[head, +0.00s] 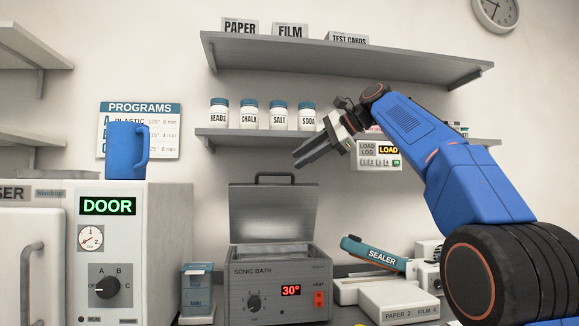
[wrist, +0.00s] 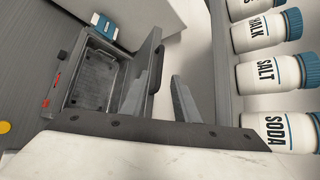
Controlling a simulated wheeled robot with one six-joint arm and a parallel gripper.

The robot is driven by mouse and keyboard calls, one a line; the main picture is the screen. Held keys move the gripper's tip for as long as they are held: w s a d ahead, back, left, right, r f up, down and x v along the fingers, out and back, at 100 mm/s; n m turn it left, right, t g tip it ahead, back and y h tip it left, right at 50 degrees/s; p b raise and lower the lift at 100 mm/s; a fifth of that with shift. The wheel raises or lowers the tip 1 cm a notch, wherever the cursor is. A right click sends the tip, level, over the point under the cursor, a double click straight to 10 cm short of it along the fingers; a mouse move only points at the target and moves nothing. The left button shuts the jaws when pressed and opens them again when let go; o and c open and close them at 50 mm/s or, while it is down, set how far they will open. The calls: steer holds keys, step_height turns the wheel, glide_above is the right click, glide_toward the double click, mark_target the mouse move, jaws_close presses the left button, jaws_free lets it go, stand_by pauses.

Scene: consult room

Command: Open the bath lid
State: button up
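The sonic bath (head: 280,285) is a grey box with a dial, a lit "30°" display and a red switch, on the counter in the head view. Its lid (head: 273,213) stands raised upright at the back, with a dark handle (head: 275,175) on its top edge. The wrist view shows the open basin (wrist: 100,80) and the lid (wrist: 146,65) on edge beside it.
Jars (head: 263,115) stand on the shelf behind my gripper. A sealer (head: 375,255) lies right of the bath, a small blue-topped box (head: 197,290) left. A white machine (head: 130,245) with a blue jug (head: 125,150) on top stands at left.

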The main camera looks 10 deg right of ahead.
steer(key=v, duration=0.8)
steer(key=shift+s+d+r, duration=0.2)
steer(key=shift+d, duration=0.1)
steer(key=shift+c, duration=0.3)
